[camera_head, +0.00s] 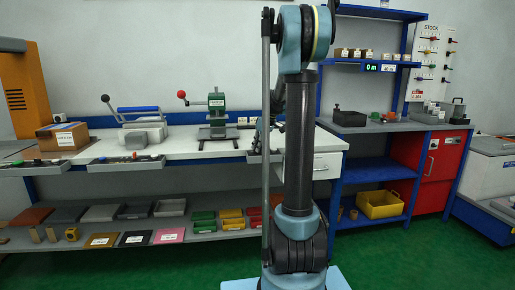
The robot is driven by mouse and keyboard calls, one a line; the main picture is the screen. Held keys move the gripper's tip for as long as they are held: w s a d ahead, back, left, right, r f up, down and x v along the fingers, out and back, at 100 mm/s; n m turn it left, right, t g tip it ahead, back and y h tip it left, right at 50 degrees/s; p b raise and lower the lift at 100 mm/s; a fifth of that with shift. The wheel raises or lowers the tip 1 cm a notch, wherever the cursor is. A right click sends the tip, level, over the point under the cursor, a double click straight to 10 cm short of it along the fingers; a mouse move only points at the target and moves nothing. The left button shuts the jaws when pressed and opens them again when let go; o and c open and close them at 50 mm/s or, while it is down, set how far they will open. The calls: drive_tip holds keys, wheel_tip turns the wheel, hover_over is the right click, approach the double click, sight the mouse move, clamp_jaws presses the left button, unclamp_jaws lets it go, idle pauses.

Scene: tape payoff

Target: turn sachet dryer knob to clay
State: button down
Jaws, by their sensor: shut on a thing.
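My arm rises in the middle of the head view and hides part of the bench behind it. My gripper (255,147) shows small and dark just left of my arm, low over a grey control panel (272,158) on the bench's front edge. It is shut on a small knob there, which its fingers and my arm hide. The knob's pointer and the clay mark cannot be made out. The dryer itself cannot be told apart in this view.
Two more control panels (126,162) (38,167) line the bench edge. A blue-handled sealer (138,110), a green press (217,112) and a cardboard box (63,136) stand on the bench (190,145). Trays fill the shelf below. The green floor (150,268) in front is clear.

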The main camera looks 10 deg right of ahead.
drive_tip(key=shift+f, duration=0.15)
idle(0.4)
drive_tip(key=c, duration=1.7)
unclamp_jaws()
drive_tip(key=shift+w, duration=0.1)
drive_tip(key=v, duration=1.2)
drive_tip(key=shift+w, duration=0.2)
